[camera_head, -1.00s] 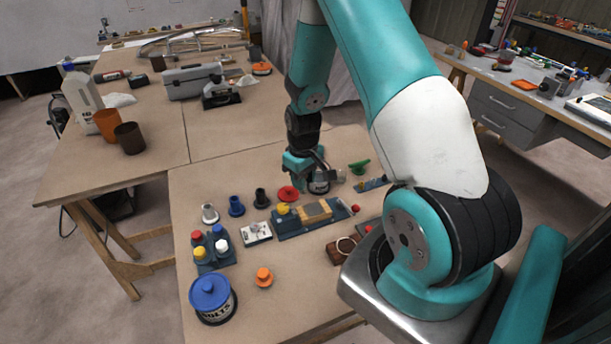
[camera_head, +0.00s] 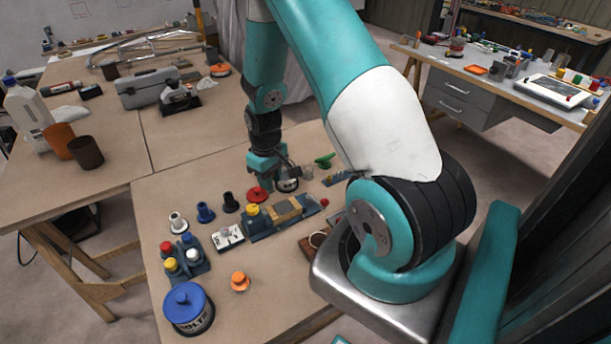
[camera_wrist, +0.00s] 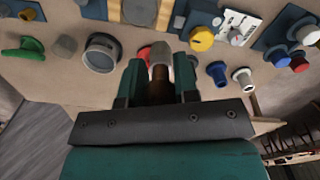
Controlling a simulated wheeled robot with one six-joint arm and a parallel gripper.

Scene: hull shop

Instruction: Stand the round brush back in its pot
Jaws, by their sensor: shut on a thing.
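My gripper (camera_head: 266,178) is low over the near bench and points down. In the wrist view, my gripper (camera_wrist: 160,80) is shut on a brown, upright piece with a pale rounded end. It looks like the round brush (camera_wrist: 161,84), though its bristles cannot be made out. In the head view the held piece is mostly hidden by my gripper. A round, dark-rimmed pot (camera_wrist: 101,52) stands beside the gripper, apart from the held piece. It also shows just right of my gripper in the head view (camera_head: 288,186); I cannot tell what is inside.
A red knob (camera_head: 257,194) and a blue fixture with a yellow knob (camera_head: 252,210) are close to my gripper. A green piece (camera_head: 324,160) lies beyond the pot. A blue-lidded tin (camera_head: 188,309) stands at the front left. Orange (camera_head: 59,140) and brown (camera_head: 87,152) cups stand on the left table.

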